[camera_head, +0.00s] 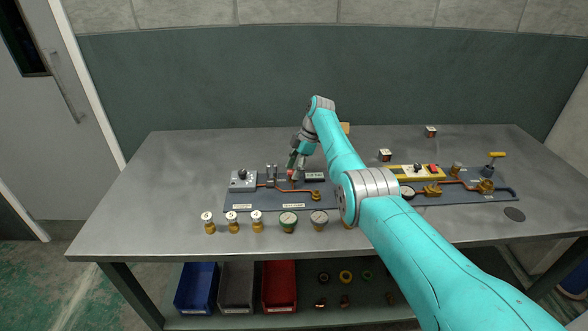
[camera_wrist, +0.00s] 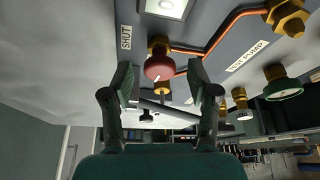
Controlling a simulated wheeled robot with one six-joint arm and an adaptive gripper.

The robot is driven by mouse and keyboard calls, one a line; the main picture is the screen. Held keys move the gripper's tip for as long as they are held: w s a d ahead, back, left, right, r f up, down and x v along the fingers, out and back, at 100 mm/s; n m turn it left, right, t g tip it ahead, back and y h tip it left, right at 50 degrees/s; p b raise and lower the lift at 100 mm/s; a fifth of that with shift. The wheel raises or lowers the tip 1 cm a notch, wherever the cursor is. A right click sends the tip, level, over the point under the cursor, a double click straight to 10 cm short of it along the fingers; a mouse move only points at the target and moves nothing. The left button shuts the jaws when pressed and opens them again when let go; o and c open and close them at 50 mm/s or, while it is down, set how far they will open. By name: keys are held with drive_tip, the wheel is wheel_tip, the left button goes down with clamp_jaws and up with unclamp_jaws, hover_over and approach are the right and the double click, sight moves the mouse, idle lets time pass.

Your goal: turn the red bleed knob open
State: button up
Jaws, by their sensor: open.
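The red bleed knob (camera_wrist: 159,68) sits on a brass fitting in the wrist view, with a short pale mark on its rim. A label reading SHUT (camera_wrist: 126,38) lies to its left on the panel. My gripper (camera_wrist: 160,73) is open, with one green fingertip on each side of the knob; gaps show between the fingers and the knob. In the head view my gripper (camera_head: 296,161) points down over the left panel (camera_head: 262,201), and only a small red bit of the knob (camera_head: 292,177) shows beneath it.
A grey box (camera_head: 243,181) and a dark display (camera_head: 315,176) flank the knob. Several brass fittings (camera_head: 232,222) stand along the table's front. My arm covers part of the table's right middle. The back left of the table (camera_head: 190,152) is clear.

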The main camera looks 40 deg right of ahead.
drive_tip(key=v, duration=1.2)
idle(0.3)
